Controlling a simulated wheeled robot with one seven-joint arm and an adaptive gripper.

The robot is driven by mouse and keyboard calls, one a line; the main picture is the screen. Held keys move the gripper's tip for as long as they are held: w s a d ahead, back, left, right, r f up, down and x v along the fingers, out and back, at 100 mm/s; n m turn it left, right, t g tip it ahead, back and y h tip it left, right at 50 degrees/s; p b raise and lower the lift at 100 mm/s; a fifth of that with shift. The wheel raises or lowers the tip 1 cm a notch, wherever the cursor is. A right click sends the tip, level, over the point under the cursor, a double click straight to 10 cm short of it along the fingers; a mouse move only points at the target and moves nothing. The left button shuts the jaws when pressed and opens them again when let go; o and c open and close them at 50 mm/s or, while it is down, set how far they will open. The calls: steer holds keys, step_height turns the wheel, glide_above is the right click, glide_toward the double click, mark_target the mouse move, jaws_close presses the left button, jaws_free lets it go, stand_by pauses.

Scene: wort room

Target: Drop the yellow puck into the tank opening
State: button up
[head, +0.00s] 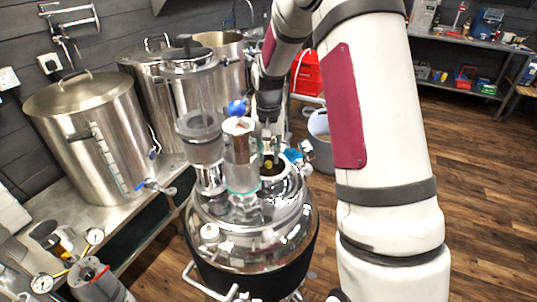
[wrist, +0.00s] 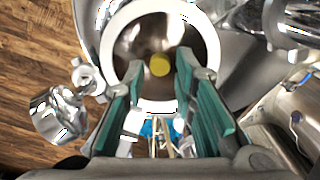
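The tank opening (head: 281,182) is a round hole with a pale rim on top of the shiny steel tank (head: 240,240). It also shows in the wrist view (wrist: 125,98), with a dark interior. My gripper (head: 268,148) is above the opening and points down. In the wrist view, its teal fingers (wrist: 158,74) are apart, with gaps on both sides of the yellow puck. The yellow puck (wrist: 160,65) appears beyond the fingertips, inside the outline of the opening. In the head view the puck (head: 268,164) is a small yellow spot against the dark hole. I cannot tell its exact depth.
A clear cylinder with a teal base (head: 242,172) stands on the tank lid, left of the opening. A steel pot (head: 95,135) with a tap stands on the bench at left. A grey bin (head: 321,140) stands behind the tank. The wooden floor at right is clear.

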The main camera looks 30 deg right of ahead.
steer(key=shift+o, duration=0.4)
step_height(320, 180, up, 12)
stand_by(0.4)
stand_by(0.6)
